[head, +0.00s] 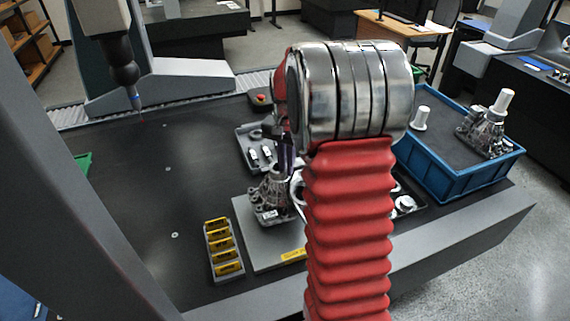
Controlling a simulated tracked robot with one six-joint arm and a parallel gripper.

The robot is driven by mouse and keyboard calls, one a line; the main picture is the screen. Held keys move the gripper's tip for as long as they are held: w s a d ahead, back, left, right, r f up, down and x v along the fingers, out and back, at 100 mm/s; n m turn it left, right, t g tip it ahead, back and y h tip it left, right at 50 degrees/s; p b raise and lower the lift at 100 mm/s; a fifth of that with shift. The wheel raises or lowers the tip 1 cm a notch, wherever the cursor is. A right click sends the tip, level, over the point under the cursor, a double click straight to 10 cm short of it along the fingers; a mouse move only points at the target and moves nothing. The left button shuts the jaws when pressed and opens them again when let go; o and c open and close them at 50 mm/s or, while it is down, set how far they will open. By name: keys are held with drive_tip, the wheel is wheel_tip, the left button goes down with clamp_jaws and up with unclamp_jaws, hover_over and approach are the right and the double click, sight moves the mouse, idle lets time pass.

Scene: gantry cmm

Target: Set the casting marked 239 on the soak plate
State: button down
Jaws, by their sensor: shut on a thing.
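My gripper (285,160) is mostly hidden behind my red-sleeved arm, and its dark fingers point down. It is shut on the top of a grey metal casting (268,192). The casting is upright over the light grey plate (250,250), which has a yellow label at its front edge. I cannot tell whether its base touches the plate. A small white tag (269,214) shows low on the casting, but its number is too small to read. My arm hides the casting's right side and the plate's right part.
A blue bin (455,185) at right holds another casting (487,130) and a white-topped post. A grey tray of small parts (256,147) lies behind the plate. A rack of yellow blocks (223,249) stands left of it. A probe (136,95) hangs at upper left.

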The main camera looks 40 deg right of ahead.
drive_tip(key=shift+w+f, duration=0.1)
drive_tip(key=shift+f, duration=2)
drive_tip(key=c, duration=1.8)
unclamp_jaws()
drive_tip(key=shift+f, duration=0.15)
wheel_tip(320, 180, up, 12)
drive_tip(key=shift+r, duration=0.1)
